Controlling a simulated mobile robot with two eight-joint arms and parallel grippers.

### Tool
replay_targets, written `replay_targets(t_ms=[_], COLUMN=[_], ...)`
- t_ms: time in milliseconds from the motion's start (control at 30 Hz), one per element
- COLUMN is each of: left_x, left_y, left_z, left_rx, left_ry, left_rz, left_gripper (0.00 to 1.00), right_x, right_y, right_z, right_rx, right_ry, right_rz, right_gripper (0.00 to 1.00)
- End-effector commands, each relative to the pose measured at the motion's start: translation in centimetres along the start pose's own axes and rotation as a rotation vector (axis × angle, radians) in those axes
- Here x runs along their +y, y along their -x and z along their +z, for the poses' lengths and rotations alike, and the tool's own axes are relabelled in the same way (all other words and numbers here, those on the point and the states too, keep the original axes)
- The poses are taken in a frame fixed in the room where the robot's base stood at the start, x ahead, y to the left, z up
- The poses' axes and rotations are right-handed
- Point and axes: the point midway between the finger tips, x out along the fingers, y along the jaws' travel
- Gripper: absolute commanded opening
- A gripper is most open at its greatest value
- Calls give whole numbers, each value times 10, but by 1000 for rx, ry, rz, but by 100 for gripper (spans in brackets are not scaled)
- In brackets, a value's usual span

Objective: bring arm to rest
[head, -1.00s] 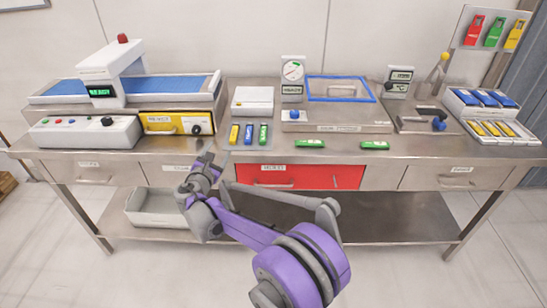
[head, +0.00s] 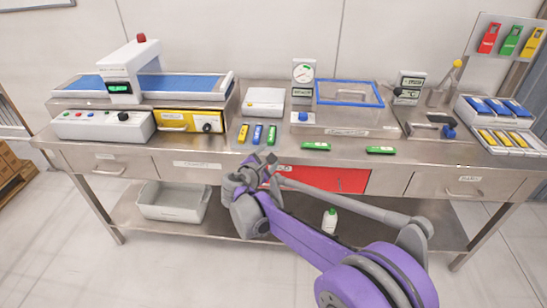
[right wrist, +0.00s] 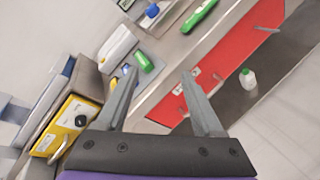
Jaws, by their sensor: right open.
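My right arm, purple and grey, reaches in from the lower right of the head view. Its gripper (head: 264,160) is in front of the bench's front edge, near the red drawer (head: 335,180). In the right wrist view the two grey fingers (right wrist: 160,74) are spread wide with nothing between them. The bench front and red drawer (right wrist: 225,75) lie beyond them there. My left gripper is in neither view.
The steel bench (head: 400,160) carries a conveyor (head: 185,88), a yellow-fronted box (head: 188,121), a blue-rimmed chamber (head: 350,93) and green pieces (head: 316,146). A grey bin (head: 172,203) and a white bottle (head: 330,220) are on the lower shelf. Floor in front is clear.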

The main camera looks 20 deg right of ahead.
Motion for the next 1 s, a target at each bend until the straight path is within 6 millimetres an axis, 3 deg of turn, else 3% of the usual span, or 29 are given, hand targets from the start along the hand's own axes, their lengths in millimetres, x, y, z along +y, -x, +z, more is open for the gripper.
replay_targets(t_ms=[433, 567, 667, 767, 1000], left_x=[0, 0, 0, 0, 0], left_y=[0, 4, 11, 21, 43], left_z=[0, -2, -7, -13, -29], left_rx=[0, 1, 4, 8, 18], left_ry=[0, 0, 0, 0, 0], left_rz=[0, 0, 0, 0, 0], left_gripper=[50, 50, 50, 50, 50], right_x=[0, -8, -28, -59, -140], right_y=[0, 9, 29, 62, 157], right_z=[0, 12, 33, 56, 84], right_rx=[1, 19, 58, 108, 200], right_ry=[-3, -67, -210, -420, -964], right_rz=[-2, -34, -107, -219, -531], right_gripper=[69, 69, 69, 69, 69])
